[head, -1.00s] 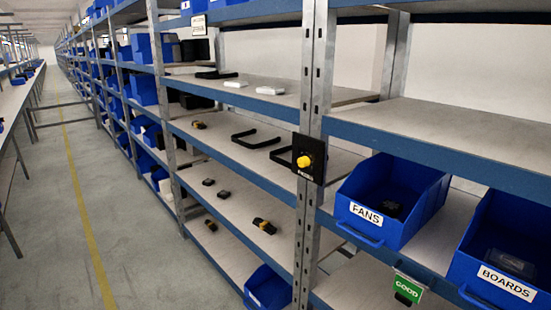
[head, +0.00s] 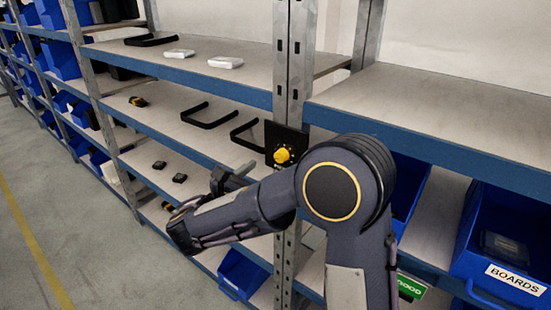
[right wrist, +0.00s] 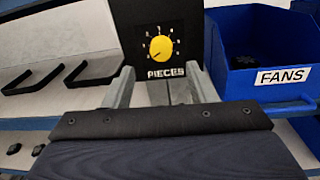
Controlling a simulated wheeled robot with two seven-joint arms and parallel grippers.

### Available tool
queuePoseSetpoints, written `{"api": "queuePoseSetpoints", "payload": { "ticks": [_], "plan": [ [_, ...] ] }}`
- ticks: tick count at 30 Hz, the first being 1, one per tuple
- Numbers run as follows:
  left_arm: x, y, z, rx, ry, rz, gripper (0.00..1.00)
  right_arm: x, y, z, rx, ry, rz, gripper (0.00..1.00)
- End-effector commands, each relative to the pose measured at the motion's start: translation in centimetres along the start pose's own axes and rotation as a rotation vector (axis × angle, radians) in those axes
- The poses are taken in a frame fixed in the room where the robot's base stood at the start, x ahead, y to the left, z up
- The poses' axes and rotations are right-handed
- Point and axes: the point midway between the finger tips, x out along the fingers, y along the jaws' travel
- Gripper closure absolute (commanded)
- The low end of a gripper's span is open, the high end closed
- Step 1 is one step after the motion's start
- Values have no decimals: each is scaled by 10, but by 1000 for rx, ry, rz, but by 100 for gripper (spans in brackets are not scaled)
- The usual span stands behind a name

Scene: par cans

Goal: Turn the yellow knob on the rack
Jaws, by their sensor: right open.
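The yellow knob (head: 281,155) sits on a black plate (head: 289,141) fixed to the grey rack upright. In the right wrist view the round knob (right wrist: 161,47) has number marks around it and the label "PIECES" below. My right gripper (head: 240,174) is in front of the rack, to the left of and slightly below the knob in the head view. In the right wrist view its two grey fingers (right wrist: 159,86) are spread, with nothing between them, and their tips appear near the plate's lower edge. Contact with the knob is not visible. My left gripper is not in view.
A blue FANS bin (right wrist: 260,50) is right of the plate, mostly hidden behind my arm in the head view. A blue BOARDS bin (head: 505,255) is further right. Black handles (head: 208,114) lie on the shelf left of the upright. The aisle floor (head: 50,220) is clear.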

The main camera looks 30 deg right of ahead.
Motion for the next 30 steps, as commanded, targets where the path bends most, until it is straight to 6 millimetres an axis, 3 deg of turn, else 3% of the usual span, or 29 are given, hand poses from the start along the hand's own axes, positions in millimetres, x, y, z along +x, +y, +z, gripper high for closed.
{"api": "queuePoseSetpoints", "payload": {
  "ticks": [10, 22, 30],
  "plan": [
    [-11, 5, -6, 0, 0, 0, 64, 55, -2, 0, 1, 5, -5, 48],
    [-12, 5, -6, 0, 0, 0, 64, 66, -2, -1, 2, 5, -2, 48],
    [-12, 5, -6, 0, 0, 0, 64, 66, -2, -1, 2, 5, -2, 81]
  ]
}}
